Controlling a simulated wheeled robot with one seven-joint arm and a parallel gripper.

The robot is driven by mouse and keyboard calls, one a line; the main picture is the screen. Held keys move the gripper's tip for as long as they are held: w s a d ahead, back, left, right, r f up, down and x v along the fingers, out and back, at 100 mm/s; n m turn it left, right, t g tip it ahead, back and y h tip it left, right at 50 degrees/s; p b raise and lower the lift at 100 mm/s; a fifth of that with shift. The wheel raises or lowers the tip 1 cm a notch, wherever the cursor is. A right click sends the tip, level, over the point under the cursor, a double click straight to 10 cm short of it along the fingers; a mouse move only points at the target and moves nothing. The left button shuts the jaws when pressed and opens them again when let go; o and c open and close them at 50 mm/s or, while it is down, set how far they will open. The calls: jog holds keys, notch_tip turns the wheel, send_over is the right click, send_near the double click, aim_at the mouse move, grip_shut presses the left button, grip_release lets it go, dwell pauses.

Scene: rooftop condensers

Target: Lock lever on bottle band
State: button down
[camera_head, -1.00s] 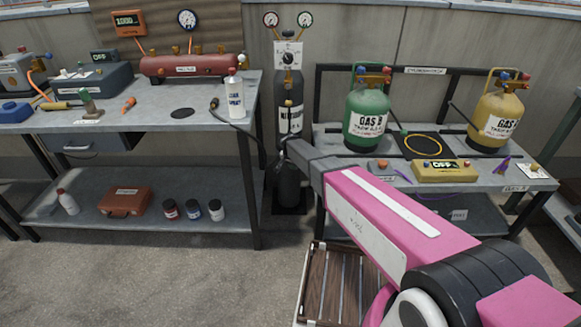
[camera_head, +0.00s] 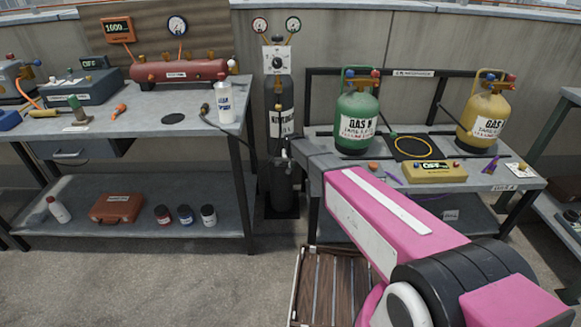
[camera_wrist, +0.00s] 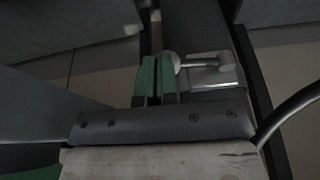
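The dark gas bottle (camera_head: 280,92) with a white label stands upright against the wall between the two benches. In the wrist view a silver lever (camera_wrist: 198,62) with a round knob sits on a metal plate (camera_wrist: 212,78) against the dark bottle (camera_wrist: 195,25). My gripper (camera_wrist: 156,68) has its two green fingers together, with only a thin dark line between them. The fingertips are just left of the lever's knob; I cannot tell whether they touch it.
The left bench (camera_head: 185,133) carries a red tank (camera_head: 180,72) and a white spray bottle (camera_head: 224,102). The right bench (camera_head: 520,183) holds a green gas bottle (camera_head: 355,115) and a yellow one (camera_head: 485,115). A black hose (camera_wrist: 295,115) curves at the right of the wrist view.

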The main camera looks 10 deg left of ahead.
jog(key=shift+w+d+f, duration=0.1)
jog(key=shift+w+d, duration=0.05)
jog(key=shift+w, duration=0.35)
dwell(0.3)
jog(key=shift+d, duration=0.1)
